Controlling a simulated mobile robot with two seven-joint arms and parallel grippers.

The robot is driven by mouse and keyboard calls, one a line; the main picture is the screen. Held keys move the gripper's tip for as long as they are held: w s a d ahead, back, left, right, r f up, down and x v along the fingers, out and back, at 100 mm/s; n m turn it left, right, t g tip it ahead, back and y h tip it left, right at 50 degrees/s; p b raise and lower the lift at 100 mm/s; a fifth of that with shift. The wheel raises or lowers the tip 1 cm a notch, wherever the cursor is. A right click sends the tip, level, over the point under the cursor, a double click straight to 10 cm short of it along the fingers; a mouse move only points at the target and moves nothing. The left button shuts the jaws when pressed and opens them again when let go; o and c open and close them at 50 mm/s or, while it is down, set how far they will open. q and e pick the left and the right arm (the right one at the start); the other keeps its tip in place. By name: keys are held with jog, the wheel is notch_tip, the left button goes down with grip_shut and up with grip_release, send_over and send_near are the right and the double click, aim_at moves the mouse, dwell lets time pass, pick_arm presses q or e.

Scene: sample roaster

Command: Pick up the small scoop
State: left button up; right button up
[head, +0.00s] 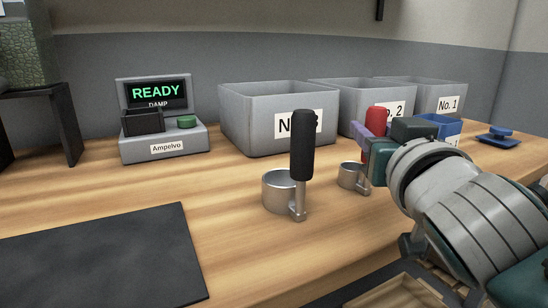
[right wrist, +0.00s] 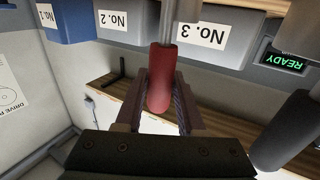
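The small scoop has a red handle (head: 376,121) and a small metal cup (head: 350,177). It stands upright on the wooden counter, right of a larger scoop with a black handle (head: 302,145). My right gripper (right wrist: 162,92) is at the red handle, with one finger on each side of it. In the right wrist view the red handle (right wrist: 161,76) lies between the fingers. I cannot tell whether the fingers press on it. In the head view the gripper hides part of the handle. My left gripper is not in view.
Grey bins stand behind the scoops: No. 3 (head: 262,130), No. 2 (head: 345,98) and No. 1 (head: 420,91). A blue container (head: 440,124) and a blue tamper-like piece (head: 499,136) are at the right. A READY display device (head: 163,142) and dark mat (head: 110,260) are left.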

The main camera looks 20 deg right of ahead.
grip_shut()
dwell(0.4)
notch_tip(320, 180, up, 20)
jog(key=p, duration=0.8)
jog(key=shift+p, duration=0.35)
